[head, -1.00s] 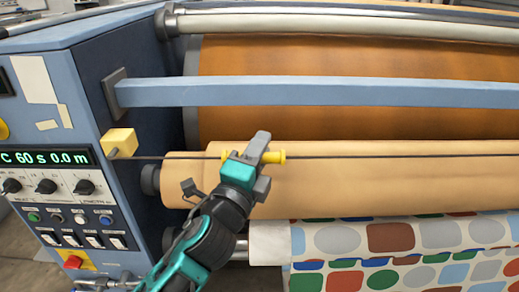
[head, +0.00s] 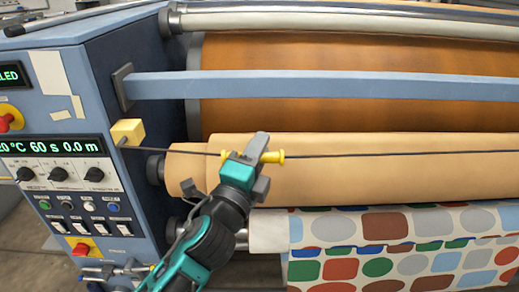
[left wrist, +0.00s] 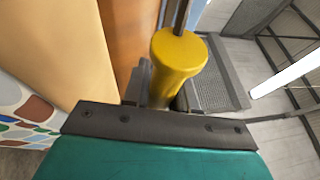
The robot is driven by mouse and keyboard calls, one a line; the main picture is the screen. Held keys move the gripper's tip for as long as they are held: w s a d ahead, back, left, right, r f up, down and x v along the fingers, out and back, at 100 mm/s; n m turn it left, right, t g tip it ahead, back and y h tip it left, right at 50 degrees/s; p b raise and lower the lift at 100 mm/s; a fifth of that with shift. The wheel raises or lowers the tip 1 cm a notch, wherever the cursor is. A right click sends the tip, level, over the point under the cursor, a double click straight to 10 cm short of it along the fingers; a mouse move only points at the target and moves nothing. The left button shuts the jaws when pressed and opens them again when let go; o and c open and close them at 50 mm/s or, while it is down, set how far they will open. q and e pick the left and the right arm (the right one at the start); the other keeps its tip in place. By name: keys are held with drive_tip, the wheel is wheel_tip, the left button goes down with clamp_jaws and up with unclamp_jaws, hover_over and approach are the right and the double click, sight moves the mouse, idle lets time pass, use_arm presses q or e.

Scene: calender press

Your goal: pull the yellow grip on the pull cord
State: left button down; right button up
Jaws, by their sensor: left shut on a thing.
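The yellow grip (head: 272,157) is threaded on the dark pull cord (head: 370,154), which runs across the front of the machine. My left gripper (head: 258,150) is shut on the yellow grip, and its fingers hide the grip's middle. In the left wrist view the yellow grip (left wrist: 178,62) stands between the two fingers (left wrist: 160,92), with the cord leaving its far end. The cord's left end meets a yellow box (head: 127,132) on the machine's side housing. The cord bends slightly at the grip. My right gripper is not in view.
A blue bar (head: 300,86) crosses above the cord. Tan rolls (head: 350,180) lie just behind it, and a roll of patterned cloth (head: 390,228) hangs below. The control panel (head: 70,180) with knobs, switches and a red button is at the left.

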use_arm(q)
drive_tip(key=c, duration=1.3)
unclamp_jaws()
drive_tip(key=shift+s+d, duration=0.1)
drive_tip(key=shift+o, duration=1.6)
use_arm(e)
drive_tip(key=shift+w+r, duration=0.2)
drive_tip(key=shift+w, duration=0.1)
use_arm(q)
drive_tip(key=b+v, duration=0.1)
drive_tip(key=v, duration=1.2)
drive_tip(key=shift+b, duration=0.4)
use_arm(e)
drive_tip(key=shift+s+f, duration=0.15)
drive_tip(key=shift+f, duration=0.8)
use_arm(q)
drive_tip(key=shift+f, duration=0.1)
drive_tip(key=s+a+f+n+g+y, duration=0.2)
drive_tip(key=a+f+n, duration=0.2)
drive_tip(key=f+n, duration=0.3)
drive_tip(key=s+a+f+n+g+y, duration=0.2)
drive_tip(key=a+f+n, duration=0.3)
drive_tip(key=f, duration=0.8)
drive_tip(key=s+a+f+n+g+y, duration=0.1)
drive_tip(key=s+a+f+n+g, duration=0.2)
drive_tip(key=f+n, duration=0.6)
drive_tip(key=shift+s+a+f+g+y, duration=0.3)
drive_tip(key=shift+s+a+f+y, duration=0.1)
drive_tip(key=shift+s+a+f, duration=0.3)
